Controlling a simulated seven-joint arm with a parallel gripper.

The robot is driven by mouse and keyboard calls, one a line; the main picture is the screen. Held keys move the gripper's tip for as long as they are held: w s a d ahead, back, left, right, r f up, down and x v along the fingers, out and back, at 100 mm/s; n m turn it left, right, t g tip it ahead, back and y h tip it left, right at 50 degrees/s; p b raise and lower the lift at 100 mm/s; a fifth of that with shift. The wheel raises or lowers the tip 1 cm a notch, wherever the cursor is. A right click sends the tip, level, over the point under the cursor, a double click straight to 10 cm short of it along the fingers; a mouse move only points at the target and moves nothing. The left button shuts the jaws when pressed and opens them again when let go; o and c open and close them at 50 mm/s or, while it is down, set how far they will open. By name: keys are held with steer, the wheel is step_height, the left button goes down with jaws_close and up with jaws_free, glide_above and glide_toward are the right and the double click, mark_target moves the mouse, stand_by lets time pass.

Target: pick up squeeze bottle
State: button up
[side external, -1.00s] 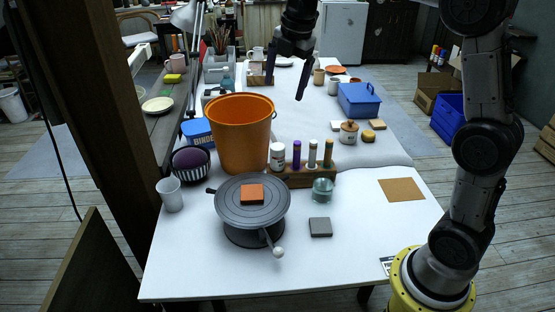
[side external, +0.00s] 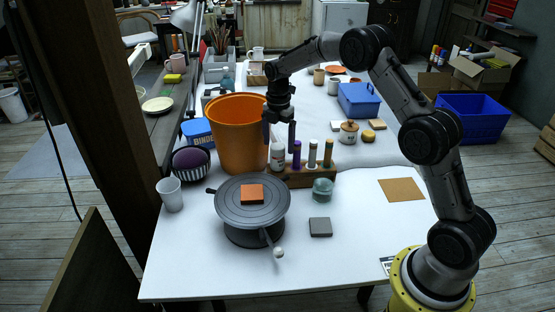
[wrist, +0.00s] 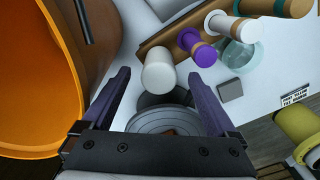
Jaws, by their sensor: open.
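In the wrist view the bottle's white round top (wrist: 158,74) lies between my two fingers (wrist: 159,78), with a gap on each side. The fingertips appear around or just above its top; their exact height is hard to tell. Nothing is held.
The orange bucket (side external: 237,145) stands close on the left of the gripper. A wooden holder (side external: 310,178) with several coloured bottles or sticks is close on the right. A grey turntable (side external: 235,208) with an orange block is in front. The front right table is mostly clear.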

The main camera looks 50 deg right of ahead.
mark_target(278, 158)
steer(key=shift+a+f, duration=0.1)
steer(key=shift+f, duration=3.3)
steer(key=shift+c, duration=0.2)
steer(key=c, duration=0.7)
steer(key=shift+c, duration=0.3)
steer(key=shift+r, duration=0.1)
step_height(278, 158, up, 10)
